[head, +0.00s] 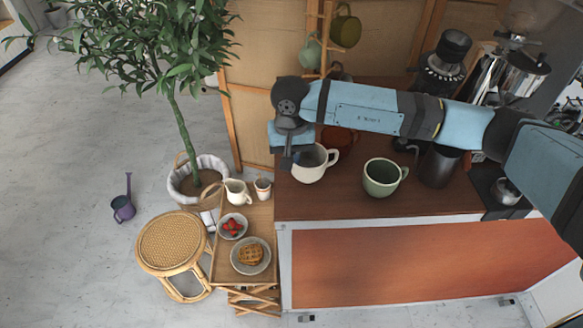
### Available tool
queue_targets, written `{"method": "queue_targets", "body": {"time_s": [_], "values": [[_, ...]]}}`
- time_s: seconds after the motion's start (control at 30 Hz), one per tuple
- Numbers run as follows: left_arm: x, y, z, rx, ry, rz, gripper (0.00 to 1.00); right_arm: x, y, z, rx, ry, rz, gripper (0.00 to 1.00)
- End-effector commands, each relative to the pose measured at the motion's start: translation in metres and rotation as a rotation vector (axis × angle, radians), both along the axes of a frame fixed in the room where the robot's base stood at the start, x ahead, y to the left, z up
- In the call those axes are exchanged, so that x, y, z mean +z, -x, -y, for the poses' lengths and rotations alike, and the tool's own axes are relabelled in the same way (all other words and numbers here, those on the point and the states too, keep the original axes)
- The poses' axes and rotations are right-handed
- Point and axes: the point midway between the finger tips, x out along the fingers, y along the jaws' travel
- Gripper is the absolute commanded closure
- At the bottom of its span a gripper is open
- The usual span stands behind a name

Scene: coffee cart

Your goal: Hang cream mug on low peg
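The cream mug (308,175) is at the left end of the wooden counter (330,207), upright, with its handle to the right. My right gripper (289,158) comes down at the mug's left rim; a dark finger overlaps the rim. I cannot tell whether it is closed on the rim, or whether the mug rests on the counter. The wooden mug rack (326,30) stands behind, with a pale green mug (310,52) and an olive mug (346,30) hanging on it. Its lower part and any low peg are largely hidden by my arm. My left gripper is not in view.
A green mug (381,181) stands right of the cream mug. A reddish-brown mug (338,139) is partly hidden behind my arm. A dark pitcher (437,168) and coffee equipment (447,62) are further right. A low tray table (222,266) with food stands left of the counter.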

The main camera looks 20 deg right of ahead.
Motion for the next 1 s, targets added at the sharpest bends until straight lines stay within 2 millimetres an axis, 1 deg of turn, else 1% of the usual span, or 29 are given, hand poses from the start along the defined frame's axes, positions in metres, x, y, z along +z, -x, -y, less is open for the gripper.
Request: {"method": "queue_targets", "body": {"time_s": [0.17, 0.27, 0.3, 0.4, 0.67, 0.8, 0.83, 0.87, 0.9, 0.93, 1.0], "values": [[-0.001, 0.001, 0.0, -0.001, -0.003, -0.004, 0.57, -0.01, 0.0, 0.0, -0.001, -0.002, 0.0, 1.0], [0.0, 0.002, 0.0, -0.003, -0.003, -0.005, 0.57, -0.022, 0.0, 0.0, -0.001, 0.0, -0.001, 1.0], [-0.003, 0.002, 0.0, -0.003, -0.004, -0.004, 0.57, -0.029, 0.0, -0.001, 0.0, 0.0, -0.001, 1.0], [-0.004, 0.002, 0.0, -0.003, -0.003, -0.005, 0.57, -0.043, 0.0, 0.0, 0.0, 0.0, -0.001, 1.0], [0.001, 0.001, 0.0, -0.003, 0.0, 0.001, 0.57, -0.045, 0.0, 0.0, 0.0, -0.001, 0.001, 1.0], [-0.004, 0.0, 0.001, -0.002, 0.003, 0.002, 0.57, -0.051, 0.0, 0.0, 0.0, -0.001, 0.001, 1.0], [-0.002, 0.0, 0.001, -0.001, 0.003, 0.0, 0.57, -0.05, 0.0, 0.0, 0.0, -0.001, 0.0, 0.87], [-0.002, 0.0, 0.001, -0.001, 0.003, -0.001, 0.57, -0.049, 0.0, 0.0, 0.0, -0.001, 0.0, 0.8], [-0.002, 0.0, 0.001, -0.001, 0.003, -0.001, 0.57, -0.049, 0.0, 0.0, 0.0, -0.001, 0.0, 0.71], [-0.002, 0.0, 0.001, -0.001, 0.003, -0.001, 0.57, -0.049, 0.0, 0.0, 0.0, -0.001, 0.0, 0.66], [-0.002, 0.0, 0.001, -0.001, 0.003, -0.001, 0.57, -0.049, 0.0, 0.0, 0.0, -0.001, 0.0, 0.66]]}}
